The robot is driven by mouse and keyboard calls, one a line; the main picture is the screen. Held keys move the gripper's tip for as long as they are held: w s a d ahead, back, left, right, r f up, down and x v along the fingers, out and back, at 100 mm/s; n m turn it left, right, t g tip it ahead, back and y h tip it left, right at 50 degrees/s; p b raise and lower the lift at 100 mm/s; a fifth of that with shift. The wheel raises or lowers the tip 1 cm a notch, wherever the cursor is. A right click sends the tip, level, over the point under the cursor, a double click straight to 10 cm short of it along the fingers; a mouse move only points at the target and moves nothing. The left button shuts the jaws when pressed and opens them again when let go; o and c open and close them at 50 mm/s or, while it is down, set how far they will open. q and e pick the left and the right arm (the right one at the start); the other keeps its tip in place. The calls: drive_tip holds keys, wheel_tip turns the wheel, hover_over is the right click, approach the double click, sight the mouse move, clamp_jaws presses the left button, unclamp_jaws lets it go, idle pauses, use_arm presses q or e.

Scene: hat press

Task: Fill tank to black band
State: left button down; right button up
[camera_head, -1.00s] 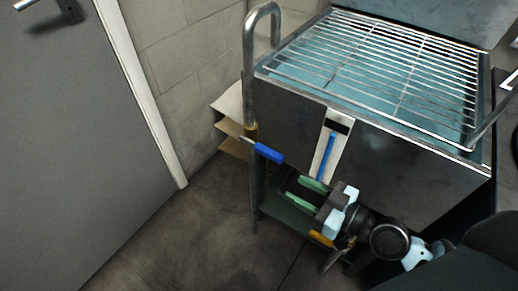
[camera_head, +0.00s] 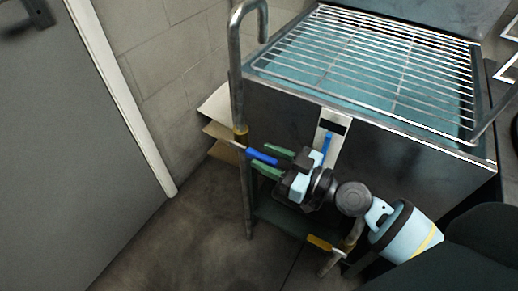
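A dark metal tank (camera_head: 400,163) with teal-looking liquid under its wire rack stands at the right. On its front is a white level gauge (camera_head: 341,131) with a black band (camera_head: 333,126) near the top. A blue column (camera_head: 327,144) shows just below the band; its lower part is hidden by my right gripper. A blue valve handle (camera_head: 262,156) sits on the upright metal pipe (camera_head: 237,90) left of the tank. My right gripper (camera_head: 259,157) is open, its green fingers on either side of the handle; I cannot tell if they touch it. My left gripper is not in view.
A wire rack (camera_head: 375,60) covers the tank top. A second valve with a yellow handle (camera_head: 319,243) is low under the tank, near my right arm. Boards (camera_head: 217,130) lean by the wall behind the pipe. A grey door (camera_head: 75,150) is at left. The floor between is clear.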

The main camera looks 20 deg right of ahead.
sight(252, 154)
drive_tip(key=shift+x, duration=1.45)
clamp_jaws()
